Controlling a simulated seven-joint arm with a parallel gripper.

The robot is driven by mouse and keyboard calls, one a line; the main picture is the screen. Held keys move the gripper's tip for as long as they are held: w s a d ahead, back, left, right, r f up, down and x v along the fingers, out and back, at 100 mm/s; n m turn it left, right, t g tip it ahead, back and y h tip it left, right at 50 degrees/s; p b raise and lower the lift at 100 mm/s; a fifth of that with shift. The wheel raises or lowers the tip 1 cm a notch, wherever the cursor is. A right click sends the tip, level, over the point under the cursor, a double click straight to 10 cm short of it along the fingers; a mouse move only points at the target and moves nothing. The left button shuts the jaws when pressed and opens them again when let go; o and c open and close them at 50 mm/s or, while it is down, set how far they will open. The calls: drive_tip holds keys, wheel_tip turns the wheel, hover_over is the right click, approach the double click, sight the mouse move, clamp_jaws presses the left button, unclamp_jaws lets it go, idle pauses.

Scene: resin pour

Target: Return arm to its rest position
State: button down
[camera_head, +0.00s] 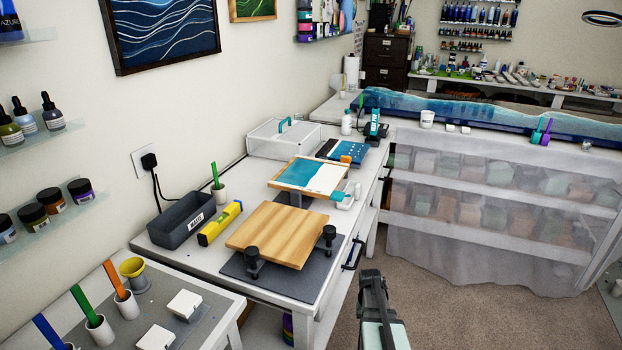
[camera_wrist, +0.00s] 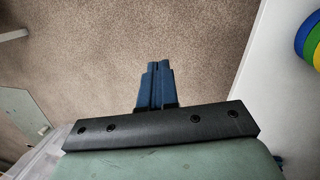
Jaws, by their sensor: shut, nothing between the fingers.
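My gripper (camera_head: 370,276) is at the lower middle of the head view, over the carpet just right of the workbench and clear of it. In the wrist view its two dark blue fingers (camera_wrist: 157,84) lie side by side, shut with nothing between them, and point at bare carpet (camera_wrist: 110,40). The white workbench (camera_head: 325,275) holds a wooden board (camera_head: 275,233) on a grey mat with black clamps. Nothing touches my gripper in either view.
The bench's side handle (camera_head: 354,254) sticks out left of my gripper. A curtained shelf (camera_head: 480,200) stands behind, with a blue resin piece (camera_head: 450,109) on top. A nearer table (camera_head: 228,312) is at lower left. Carpet (camera_head: 460,315) on the right is free.

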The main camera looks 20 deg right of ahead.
drive_tip(key=w+d+r+m+t+h, duration=0.1)
drive_tip(key=w+d+r, duration=0.3)
drive_tip(key=r, duration=0.3)
drive_tip(key=w+d+r+m+t+h, duration=0.1)
drive_tip(key=w+d+r, duration=0.2)
drive_tip(key=r, duration=0.3)
wheel_tip(320, 180, up, 38)
drive_tip(key=n+t+y, duration=0.2)
drive_tip(key=n+t, duration=0.1)
drive_tip(key=n, duration=0.3)
hover_over(337, 194)
drive_tip(key=shift+s+f, duration=0.15)
drive_tip(key=shift+f, duration=1.35)
drive_tip(key=shift+s+f, duration=0.1)
drive_tip(key=shift+f, duration=1.35)
drive_tip(key=shift+f, duration=1.65)
